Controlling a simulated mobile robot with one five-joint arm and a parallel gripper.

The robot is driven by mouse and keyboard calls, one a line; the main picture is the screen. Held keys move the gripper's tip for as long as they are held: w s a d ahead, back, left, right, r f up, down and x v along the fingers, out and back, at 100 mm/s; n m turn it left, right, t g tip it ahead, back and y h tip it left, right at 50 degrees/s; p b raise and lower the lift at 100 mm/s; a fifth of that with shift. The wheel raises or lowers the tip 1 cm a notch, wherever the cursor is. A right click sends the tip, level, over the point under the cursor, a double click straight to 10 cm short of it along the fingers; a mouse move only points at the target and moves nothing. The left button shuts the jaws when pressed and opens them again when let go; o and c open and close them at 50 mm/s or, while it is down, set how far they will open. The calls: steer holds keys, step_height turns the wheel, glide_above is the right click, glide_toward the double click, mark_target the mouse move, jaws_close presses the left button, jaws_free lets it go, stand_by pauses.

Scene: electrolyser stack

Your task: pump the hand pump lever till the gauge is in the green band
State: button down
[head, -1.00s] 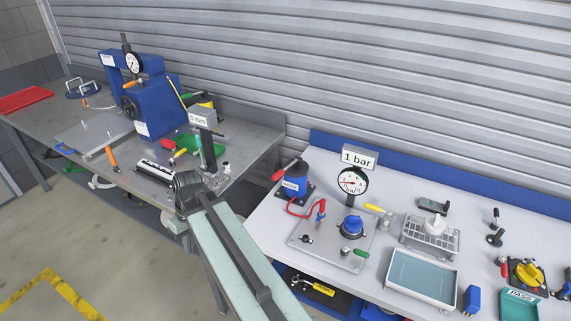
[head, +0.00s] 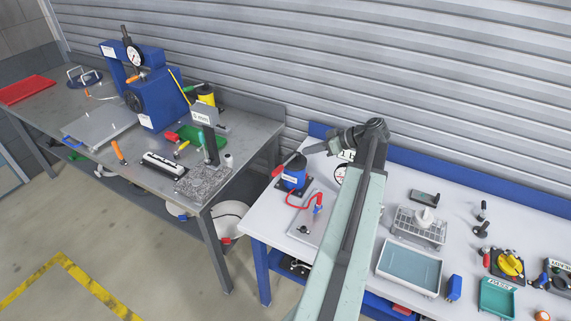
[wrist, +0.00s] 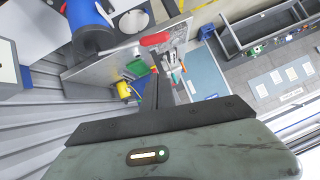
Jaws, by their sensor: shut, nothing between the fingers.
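The hand pump is a blue cylinder (head: 293,178) on a dark base at the left end of the white bench. Its red-ended lever (head: 280,168) slopes down to the left. In the wrist view the blue body (wrist: 88,18) is at the upper left and the red lever grip (wrist: 155,39) lies just beyond my fingertips. My gripper (head: 307,150) is shut and empty, pointing left close to the lever in the head view; I cannot tell whether they touch. The gauge (head: 340,174) is mostly hidden behind my arm, so its needle cannot be read.
A red hose (head: 305,199) runs from the pump to a grey plate (head: 303,228). A white tray (head: 408,268) and a wire rack (head: 420,226) stand to the right of my arm. A grey bench (head: 225,172) with a blue press (head: 158,100) is at left.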

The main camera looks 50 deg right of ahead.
steer(key=b, duration=0.6)
glide_above(286, 163)
steer(key=s+a, duration=0.4)
step_height(286, 163, down, 6)
steer(key=shift+w+a+f+b, duration=0.1)
steer(key=shift+a+f+b, duration=0.15)
steer(key=shift+f+b, duration=0.6)
steer(key=shift+w+a+f+b, duration=0.1)
steer(key=shift+a+f+b, duration=0.1)
steer(key=shift+f+b, duration=0.65)
